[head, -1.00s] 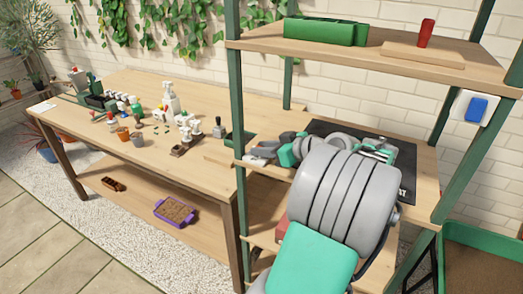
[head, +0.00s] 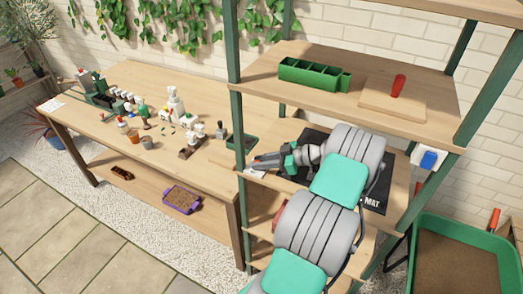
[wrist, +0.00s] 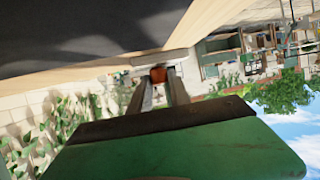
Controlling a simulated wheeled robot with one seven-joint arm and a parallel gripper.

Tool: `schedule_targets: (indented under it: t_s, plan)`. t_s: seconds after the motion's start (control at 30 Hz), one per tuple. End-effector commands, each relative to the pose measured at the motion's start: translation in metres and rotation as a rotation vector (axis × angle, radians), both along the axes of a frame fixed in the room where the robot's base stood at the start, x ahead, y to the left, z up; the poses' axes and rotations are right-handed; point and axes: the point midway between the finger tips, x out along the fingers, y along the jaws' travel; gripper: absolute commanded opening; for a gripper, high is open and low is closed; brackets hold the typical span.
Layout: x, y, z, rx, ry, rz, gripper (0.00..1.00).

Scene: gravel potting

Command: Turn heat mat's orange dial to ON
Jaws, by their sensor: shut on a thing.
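The heat mat (head: 375,198) is a black sheet with white lettering on the middle shelf, partly hidden behind my arm. Its orange dial (wrist: 158,75) shows in the wrist view between my fingertips, in front of a pale strip (wrist: 178,57) that appears to be its control box. My gripper (wrist: 157,84) is shut on the dial, one finger on each side. In the head view my gripper (head: 262,163) reaches left over the mat's left end, at the shelf's edge. The dial is too small and hidden there, and its setting cannot be read.
A green shelf post (head: 239,150) stands just left of my gripper. The upper shelf (head: 300,97) above carries a green divided tray (head: 314,74) and a board with a red-handled tool (head: 398,86). A blue-and-white wall switch (head: 428,159) is at right. The potting bench (head: 95,130) is crowded.

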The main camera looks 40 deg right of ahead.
Motion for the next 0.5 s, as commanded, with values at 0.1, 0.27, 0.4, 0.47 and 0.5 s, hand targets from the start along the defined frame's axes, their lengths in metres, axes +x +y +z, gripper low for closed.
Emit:
schedule_targets:
  t_s: [0.1, 0.27, 0.4, 0.47, 0.5]
  plan:
    - [0.0005, 0.0006, 0.0034, 0.000, -0.001, 0.016, 0.00]
    - [0.0006, 0.0005, 0.0008, -0.001, -0.002, 0.022, 0.00]
    - [0.0006, 0.0004, -0.0001, -0.001, -0.002, 0.023, 0.00]
    - [0.0006, 0.0004, -0.0001, -0.001, -0.002, 0.022, 0.00]
    - [0.0007, 0.0005, -0.0001, 0.000, -0.003, 0.022, 0.00]
